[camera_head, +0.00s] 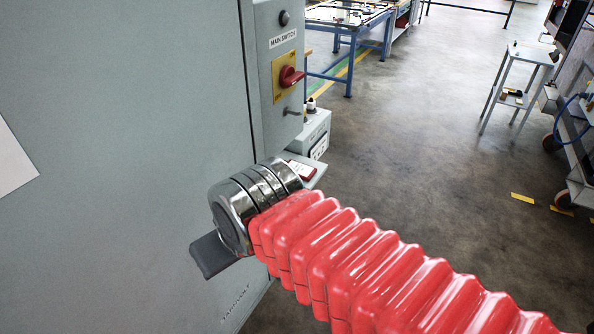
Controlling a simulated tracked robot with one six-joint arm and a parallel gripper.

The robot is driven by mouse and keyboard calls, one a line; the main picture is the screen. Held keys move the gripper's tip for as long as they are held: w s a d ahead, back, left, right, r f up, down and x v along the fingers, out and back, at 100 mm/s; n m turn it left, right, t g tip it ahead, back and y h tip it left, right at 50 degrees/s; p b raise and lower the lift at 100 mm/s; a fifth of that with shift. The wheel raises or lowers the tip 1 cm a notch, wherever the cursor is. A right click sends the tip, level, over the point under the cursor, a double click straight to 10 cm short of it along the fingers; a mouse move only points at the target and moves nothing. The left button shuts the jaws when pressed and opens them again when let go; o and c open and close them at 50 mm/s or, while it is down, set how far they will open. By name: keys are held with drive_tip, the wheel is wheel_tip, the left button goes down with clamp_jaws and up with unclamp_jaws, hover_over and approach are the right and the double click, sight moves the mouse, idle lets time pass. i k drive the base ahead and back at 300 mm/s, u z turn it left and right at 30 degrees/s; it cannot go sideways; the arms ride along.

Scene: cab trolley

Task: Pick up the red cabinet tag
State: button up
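My gripper (206,258) shows only as a dark grey piece beyond the wrist, left of the tag and in front of the cabinet face. Its fingertips cannot be told apart, and no held thing shows. My red ribbed arm comes in from the lower right.
The cabinet carries a red rotary main switch (291,77) on a yellow plate and a small protruding handle (291,112). A grey box (312,135) stands behind the ledge. A blue workbench (345,25), a small side table (520,60) and open floor (420,130) lie farther back.

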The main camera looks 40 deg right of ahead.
sight(306, 172)
drive_tip(key=u, duration=2.45)
drive_tip(key=k, duration=1.35)
drive_tip(key=z, duration=0.75)
